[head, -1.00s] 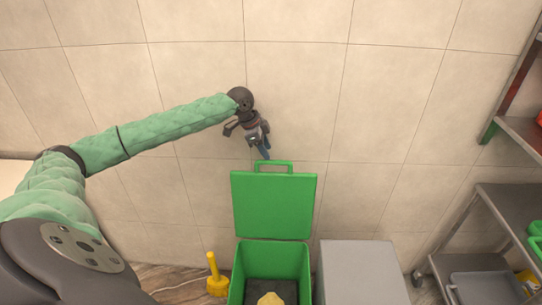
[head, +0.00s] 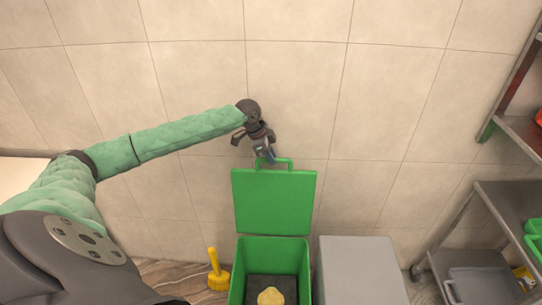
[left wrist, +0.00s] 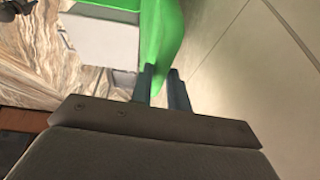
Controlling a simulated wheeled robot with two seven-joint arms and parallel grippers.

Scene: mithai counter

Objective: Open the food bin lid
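The green food bin (head: 240,275) stands at the bottom centre of the head view. Its green lid (head: 274,203) is raised and stands up from the back edge, near the tiled wall, so the bin's mouth is open. The lid's loop handle (head: 289,163) is at its top edge. My left gripper (head: 268,156) is at the left part of this handle. In the left wrist view, the two fingers (left wrist: 163,85) have a narrow gap with green of the lid (left wrist: 160,30) at it; whether they grip the handle is unclear. My right gripper is not in view.
A pale yellow lump (head: 270,296) lies inside the bin. A grey box (head: 360,270) stands close on the right. A yellow object (head: 217,275) stands on the floor at left. A metal shelf (head: 510,205) is at far right. The wall (head: 400,110) behind is bare.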

